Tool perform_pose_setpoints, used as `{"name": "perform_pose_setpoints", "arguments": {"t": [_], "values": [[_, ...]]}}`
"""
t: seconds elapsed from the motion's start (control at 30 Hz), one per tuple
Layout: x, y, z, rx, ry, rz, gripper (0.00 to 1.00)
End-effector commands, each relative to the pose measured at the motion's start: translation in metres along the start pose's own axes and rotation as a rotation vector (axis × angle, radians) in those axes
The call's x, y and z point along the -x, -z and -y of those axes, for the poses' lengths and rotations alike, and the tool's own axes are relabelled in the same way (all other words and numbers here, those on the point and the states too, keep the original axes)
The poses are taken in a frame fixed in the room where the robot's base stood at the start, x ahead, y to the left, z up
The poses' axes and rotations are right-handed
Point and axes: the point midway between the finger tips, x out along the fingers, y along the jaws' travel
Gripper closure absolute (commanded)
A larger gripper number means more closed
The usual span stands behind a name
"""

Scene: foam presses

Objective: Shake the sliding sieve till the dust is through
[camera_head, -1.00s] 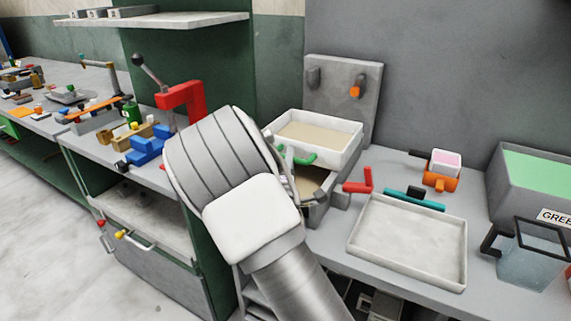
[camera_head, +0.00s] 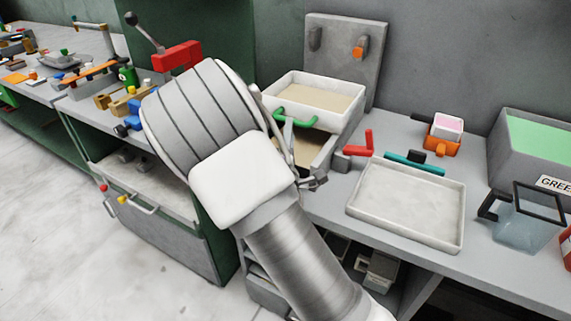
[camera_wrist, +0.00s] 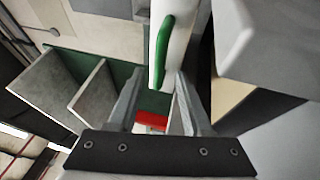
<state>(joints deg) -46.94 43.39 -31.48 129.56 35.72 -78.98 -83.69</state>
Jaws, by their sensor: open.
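The sliding sieve (camera_head: 345,112) is a white-walled tray with a green handle (camera_head: 296,118) on its front. It sits over a grey frame and holds beige dust (camera_head: 313,93). More beige shows in the grey box (camera_head: 325,155) below it. My gripper (camera_head: 315,180) is in front of and below the handle, partly hidden by my wrist. In the wrist view my gripper (camera_wrist: 158,85) is open, with nothing between the fingers. The green handle (camera_wrist: 163,50) appears just beyond the fingertips, against the white sieve wall.
A grey panel (camera_head: 338,55) with a grey and an orange peg stands behind the sieve. To the right are a red handle (camera_head: 359,148), a teal bar (camera_head: 412,163), an empty pale tray (camera_head: 405,205) and a clear jug (camera_head: 530,235). A red clamp (camera_head: 178,57) stands left.

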Motion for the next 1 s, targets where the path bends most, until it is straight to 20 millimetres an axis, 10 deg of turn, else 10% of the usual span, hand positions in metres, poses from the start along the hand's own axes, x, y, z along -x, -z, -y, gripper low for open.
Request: {"name": "perform_pose_setpoints", "arguments": {"t": [0.5,1.0], "values": [[0.110,0.000,0.000,0.000,0.000,-0.001,0.50],[0.120,0.000,0.000,0.000,-0.001,0.000,0.50]]}}
